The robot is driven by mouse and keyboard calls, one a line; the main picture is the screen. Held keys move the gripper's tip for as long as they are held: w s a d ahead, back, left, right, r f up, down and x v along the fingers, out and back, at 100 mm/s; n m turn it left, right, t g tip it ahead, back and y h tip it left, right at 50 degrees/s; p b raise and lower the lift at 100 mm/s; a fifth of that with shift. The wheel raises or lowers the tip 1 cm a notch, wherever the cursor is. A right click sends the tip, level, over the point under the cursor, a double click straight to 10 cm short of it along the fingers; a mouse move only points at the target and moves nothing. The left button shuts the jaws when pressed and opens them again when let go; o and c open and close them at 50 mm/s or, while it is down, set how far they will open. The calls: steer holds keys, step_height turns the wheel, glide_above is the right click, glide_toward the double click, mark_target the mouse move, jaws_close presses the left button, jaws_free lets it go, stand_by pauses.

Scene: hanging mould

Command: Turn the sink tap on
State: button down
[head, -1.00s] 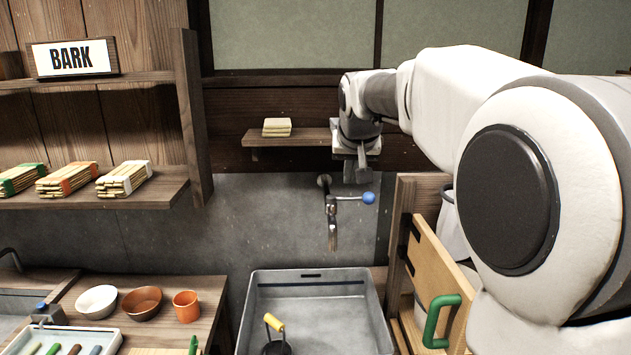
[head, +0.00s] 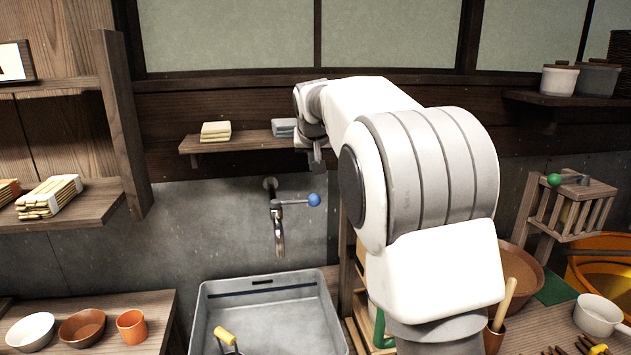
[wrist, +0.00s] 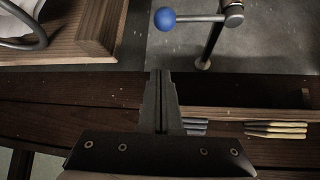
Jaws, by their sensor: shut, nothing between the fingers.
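The sink tap (head: 278,222) is a metal wall tap with its spout pointing down. Its lever ends in a blue ball (head: 314,200) pointing right in the head view. The tap lever (wrist: 205,18) and ball (wrist: 165,19) also show at the top of the wrist view. The grey sink basin (head: 262,283) is below the tap. My gripper (head: 318,166) is above the blue ball, apart from it, with fingers pointing down. In the wrist view my gripper (wrist: 158,78) has its fingers together with nothing between them.
A small wall shelf (head: 215,144) behind my gripper holds cream cloths (head: 215,131) and grey cloths (head: 284,127). Left of the basin, a counter holds bowls (head: 82,328) and an orange cup (head: 132,325).

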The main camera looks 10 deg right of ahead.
mark_target(316, 198)
steer(key=shift+w+d+f+p, duration=0.1)
steer(key=shift+w+f, duration=0.3)
steer(key=shift+f, duration=0.9)
steer(key=shift+w+d+f+p, duration=0.15)
steer(key=shift+w+f, duration=0.3)
steer(key=shift+f, duration=0.85)
steer(key=shift+w+d+f+p, duration=0.1)
steer(key=shift+w+f, duration=0.3)
steer(key=shift+f, duration=0.9)
steer(key=shift+a, duration=0.1)
steer(key=shift+s+a+f+m+g+h+b, duration=0.1)
steer(key=shift+s+f+m+g+h+b, duration=0.1)
steer(key=shift+s+m+h+b, duration=0.55)
steer(key=shift+s+a+f+m+g+h+b, duration=0.15)
steer(key=shift+s+m+h+b, duration=0.3)
steer(key=shift+s+m+b, duration=0.45)
steer(key=s+a+m+g+h+p, duration=0.4)
steer(key=s+a+m+g+p, duration=0.2)
steer(key=m, duration=0.6)
steer(key=shift+s+a+r+g+h, duration=0.35)
steer(key=shift+s+a+g, duration=0.5)
steer(key=shift+a, duration=0.4)
steer(key=shift+s+a, duration=0.1)
steer(key=shift+s, duration=0.05)
